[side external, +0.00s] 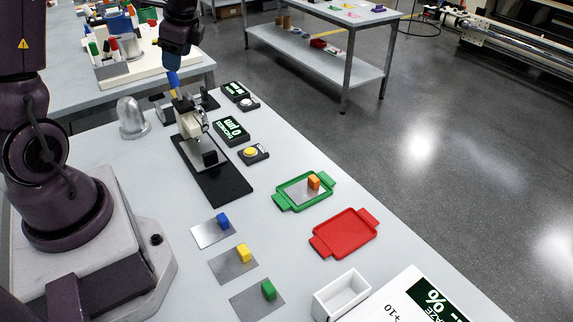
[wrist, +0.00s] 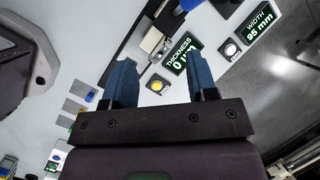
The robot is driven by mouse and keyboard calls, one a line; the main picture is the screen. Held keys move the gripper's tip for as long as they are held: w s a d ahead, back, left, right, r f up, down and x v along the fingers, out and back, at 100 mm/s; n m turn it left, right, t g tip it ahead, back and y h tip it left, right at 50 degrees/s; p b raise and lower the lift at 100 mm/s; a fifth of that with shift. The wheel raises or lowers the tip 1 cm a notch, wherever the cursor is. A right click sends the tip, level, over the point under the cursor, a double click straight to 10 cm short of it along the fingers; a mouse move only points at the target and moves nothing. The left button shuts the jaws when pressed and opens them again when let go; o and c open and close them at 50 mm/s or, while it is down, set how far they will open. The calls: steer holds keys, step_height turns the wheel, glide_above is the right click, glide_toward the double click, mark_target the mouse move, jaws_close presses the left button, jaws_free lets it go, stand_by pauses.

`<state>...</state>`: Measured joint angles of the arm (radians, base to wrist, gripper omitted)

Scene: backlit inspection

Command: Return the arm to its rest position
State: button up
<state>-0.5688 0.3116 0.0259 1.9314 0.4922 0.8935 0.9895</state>
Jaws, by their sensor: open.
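My gripper (side external: 174,84) hangs above the far end of the inspection bench, over the measuring device (side external: 192,125) on its black base. In the wrist view my gripper (wrist: 160,70) shows its two blue fingers spread apart with nothing between them. The arm comes down from the top of the side view, and my base stands at the left of the bench. Whether the fingertips touch the device cannot be told from the side view.
Green tray (side external: 277,200) holds a metal plate with an orange block (side external: 314,182). Red tray (side external: 345,234) is empty. Plates with blue (side external: 222,220), yellow (side external: 243,252) and green (side external: 268,290) blocks lie nearer. The thickness display (side external: 232,129) and yellow button (side external: 250,152) sit beside the device.

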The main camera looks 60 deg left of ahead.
steer(key=s+d+r+n+t+h, duration=0.1)
steer(key=s+d+r+n+t, duration=0.1)
steer(key=d, duration=0.6)
steer(key=s+d+r+n+t+h, duration=0.1)
steer(key=s+d+r+n+t, duration=0.2)
steer(key=d, duration=0.6)
steer(key=s+d+r+n+t+h, duration=0.2)
steer(key=d+r, duration=0.3)
steer(key=d, duration=0.4)
steer(key=shift+s+d+r+n, duration=0.25)
steer(key=shift+s+r+n, duration=0.1)
steer(key=shift+s+n, duration=0.3)
